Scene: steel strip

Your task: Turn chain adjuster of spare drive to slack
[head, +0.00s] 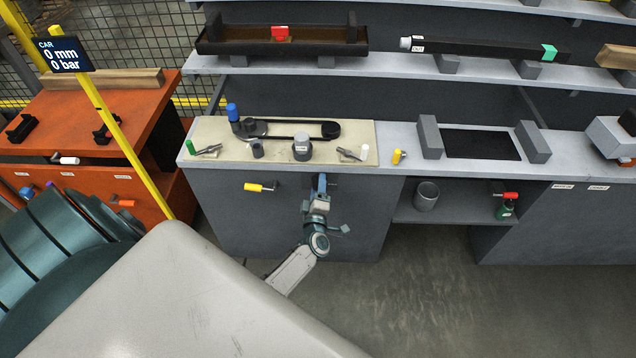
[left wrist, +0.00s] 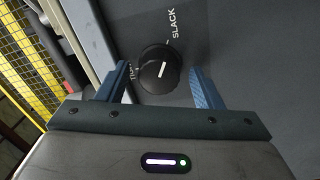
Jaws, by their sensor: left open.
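The chain adjuster is a round black knob (left wrist: 160,69) with a short white mark, on a dark grey panel. The word SLACK stands above it in the left wrist view; a second label on its left is partly hidden by a finger. The white mark runs upward, leaning slightly right, roughly in line with SLACK. My left gripper (left wrist: 160,88) is open, its blue fingers on either side of the knob with gaps showing. In the head view it (head: 319,183) is at the cabinet front, below the drive (head: 290,130), and hides the knob. My right gripper is not in view.
The drive lies on a beige board (head: 225,160) on the bench, with small pegs and clips around it. A yellow handle (head: 258,187) sticks out of the cabinet front left of my gripper. An open shelf with a grey cup (head: 426,196) is on the right. The floor is clear.

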